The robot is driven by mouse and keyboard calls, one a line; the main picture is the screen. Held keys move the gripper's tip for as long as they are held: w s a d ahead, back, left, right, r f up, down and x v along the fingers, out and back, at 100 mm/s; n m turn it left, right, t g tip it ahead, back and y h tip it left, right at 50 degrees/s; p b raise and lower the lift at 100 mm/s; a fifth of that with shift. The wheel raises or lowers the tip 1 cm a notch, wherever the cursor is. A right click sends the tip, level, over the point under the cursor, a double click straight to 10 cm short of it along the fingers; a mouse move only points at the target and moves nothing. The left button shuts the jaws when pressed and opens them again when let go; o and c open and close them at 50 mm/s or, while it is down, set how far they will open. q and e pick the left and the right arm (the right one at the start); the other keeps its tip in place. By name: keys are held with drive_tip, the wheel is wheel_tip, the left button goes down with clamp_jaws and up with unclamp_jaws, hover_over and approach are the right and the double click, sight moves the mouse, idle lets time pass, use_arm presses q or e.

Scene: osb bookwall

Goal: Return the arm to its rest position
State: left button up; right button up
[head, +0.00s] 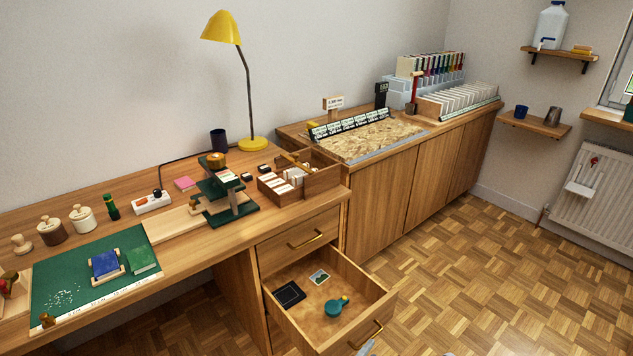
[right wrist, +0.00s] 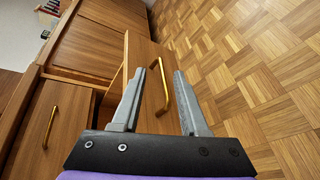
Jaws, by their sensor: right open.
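My right gripper (right wrist: 160,72) is open, its two grey fingers apart with nothing clamped. The rest of the right arm is hidden in the head view. My left gripper is in neither view.
The pulled-out drawer holds a black square item (head: 289,294), a small card (head: 319,277) and a teal round item (head: 334,308). A closed drawer (head: 299,241) is above it. The desk (head: 185,257) is crowded on top. The parquet floor (head: 470,270) at right is clear.

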drive_tip(key=s+d+r+m+g+y, duration=0.3)
drive_tip(key=s+d+r+m+g, duration=0.25)
drive_tip(key=s+r+m, duration=0.35)
drive_tip(key=s+a+r+m+g+y, duration=0.1)
drive_tip(key=s+a+r+m+y, duration=0.2)
drive_tip(key=s, duration=0.7)
drive_tip(key=s+r+m+g+y, duration=0.1)
drive_tip(key=s+r+m+y, duration=0.2)
drive_tip(key=s, duration=0.7)
use_arm(q)
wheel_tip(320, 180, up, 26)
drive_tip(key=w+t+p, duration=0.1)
drive_tip(key=p, duration=2.2)
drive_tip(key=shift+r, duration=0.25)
use_arm(e)
wheel_tip(320, 180, up, 26)
drive_tip(key=w+t, duration=0.1)
drive_tip(key=shift+w+m+h, duration=0.15)
drive_tip(key=shift+m+h, duration=0.25)
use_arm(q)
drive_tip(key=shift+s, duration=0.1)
use_arm(e)
drive_tip(key=shift+t, duration=0.25)
